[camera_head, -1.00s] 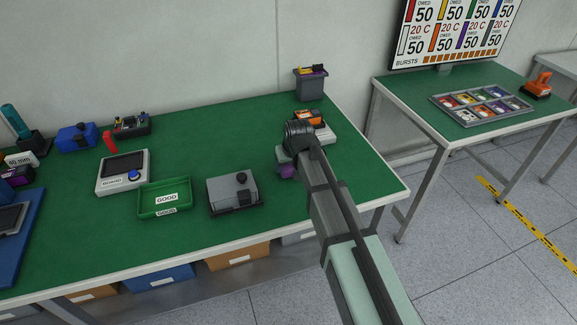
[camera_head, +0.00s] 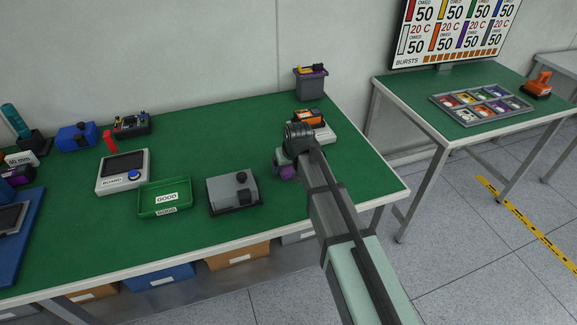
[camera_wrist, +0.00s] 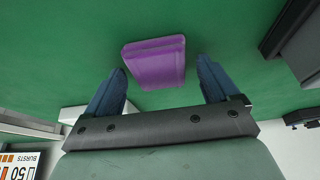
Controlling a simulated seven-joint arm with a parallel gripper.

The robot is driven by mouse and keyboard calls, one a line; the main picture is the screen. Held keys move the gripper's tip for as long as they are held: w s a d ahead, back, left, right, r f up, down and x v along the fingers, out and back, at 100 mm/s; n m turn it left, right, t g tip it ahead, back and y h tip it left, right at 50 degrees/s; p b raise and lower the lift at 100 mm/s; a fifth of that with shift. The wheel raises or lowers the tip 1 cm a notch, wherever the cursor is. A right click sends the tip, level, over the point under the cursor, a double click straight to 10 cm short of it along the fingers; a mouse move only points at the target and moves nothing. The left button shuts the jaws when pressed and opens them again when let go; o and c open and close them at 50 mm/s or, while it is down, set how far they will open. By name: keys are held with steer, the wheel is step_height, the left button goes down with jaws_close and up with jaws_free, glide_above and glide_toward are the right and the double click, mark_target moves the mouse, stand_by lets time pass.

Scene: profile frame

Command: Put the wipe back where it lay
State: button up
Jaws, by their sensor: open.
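A purple block-like pad, which I take to be the wipe (camera_wrist: 155,62), is over the green tabletop in the wrist view. It looks like it lies on the mat, but its contact with it is hard to judge. My gripper (camera_wrist: 160,70) is open, with its two blue fingers on either side of the pad's near part. A gap shows between the pad and the right finger; the left finger is close to it. In the head view, the wipe (camera_head: 287,173) shows as a purple patch beside my gripper, and my arm hides part of that area.
A grey device with an orange top (camera_head: 308,118) stands just behind my gripper. A grey bin (camera_head: 311,83) is at the back edge. A grey box (camera_head: 233,192) and a green GOOD tray (camera_head: 165,211) stand to the left. The mat between is clear.

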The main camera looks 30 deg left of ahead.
steer(key=shift+r, duration=0.15)
steer(key=v, duration=1.2)
steer(key=shift+d, duration=0.1)
